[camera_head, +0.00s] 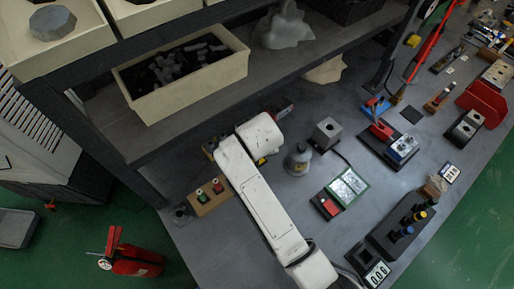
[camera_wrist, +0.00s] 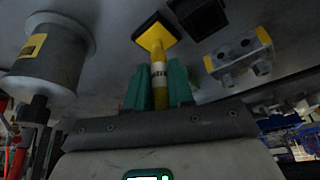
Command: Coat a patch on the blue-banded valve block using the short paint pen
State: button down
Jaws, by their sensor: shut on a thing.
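In the head view a bit of yellow (camera_head: 262,161) shows beside my white wrist, but the fingers are hidden there. A light grey block with blue on it (camera_head: 403,149), probably the blue-banded valve block, sits in a fixture with a red handle at the right, well apart from my gripper. A grey block with yellow ends and round ports (camera_wrist: 239,58) stands near my gripper in the wrist view.
A dark rack (camera_head: 378,238) with several upright colour-ringed pieces stands lower right. A button box (camera_head: 209,194) lies left of my arm. A shelf (camera_head: 115,112) with a cream bin overhangs the bench's back.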

dwell(0.4)
notch_tip(320, 180, up, 7)
jog(key=p, duration=0.7)
jog(key=shift+s, duration=0.15)
dwell(0.8)
